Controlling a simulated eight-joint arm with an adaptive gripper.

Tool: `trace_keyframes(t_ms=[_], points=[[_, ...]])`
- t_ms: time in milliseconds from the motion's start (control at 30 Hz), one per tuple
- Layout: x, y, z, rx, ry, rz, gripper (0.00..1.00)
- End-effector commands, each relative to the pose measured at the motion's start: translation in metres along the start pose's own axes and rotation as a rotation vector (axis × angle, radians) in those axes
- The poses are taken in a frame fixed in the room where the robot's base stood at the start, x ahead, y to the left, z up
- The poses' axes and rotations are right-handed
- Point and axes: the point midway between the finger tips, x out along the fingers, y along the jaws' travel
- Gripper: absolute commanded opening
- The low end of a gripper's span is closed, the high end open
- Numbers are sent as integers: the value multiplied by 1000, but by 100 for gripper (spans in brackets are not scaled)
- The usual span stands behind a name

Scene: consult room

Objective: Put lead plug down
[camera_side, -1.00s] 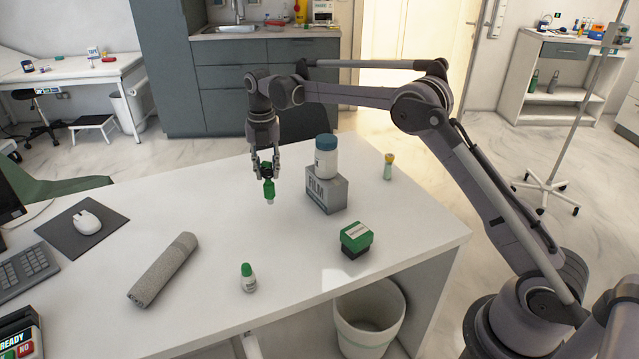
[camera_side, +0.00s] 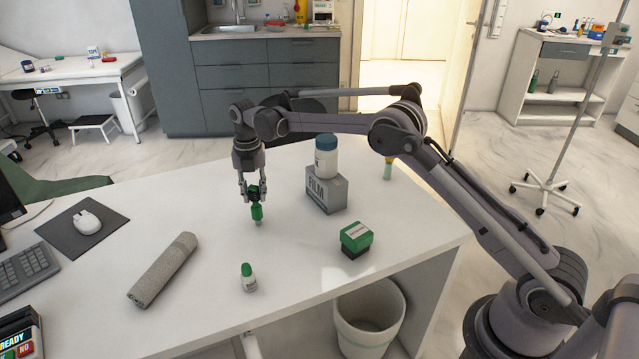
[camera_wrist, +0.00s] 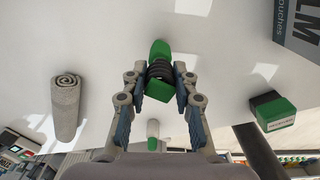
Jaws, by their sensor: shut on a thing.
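The lead plug (camera_side: 257,212) is green with a dark ribbed section and a pale lower tip. It hangs upright in my gripper (camera_side: 253,187), over the white table (camera_side: 205,290). Its tip is at or just above the tabletop; I cannot tell whether it touches. In the wrist view the lead plug (camera_wrist: 160,78) lies between the two fingers of my gripper (camera_wrist: 160,90), which are shut on it.
A film box (camera_side: 326,193) with a white blue-capped jar (camera_side: 326,160) on it stands right of the plug. The tabletop around the plug is clear.

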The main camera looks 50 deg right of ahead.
Motion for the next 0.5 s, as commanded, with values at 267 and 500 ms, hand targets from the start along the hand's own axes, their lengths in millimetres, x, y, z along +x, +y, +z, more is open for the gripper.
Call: trace_keyframes(t_ms=[267,500], points=[[3,0,0,0,0,0,51],[2,0,0,0,0,0,51]])
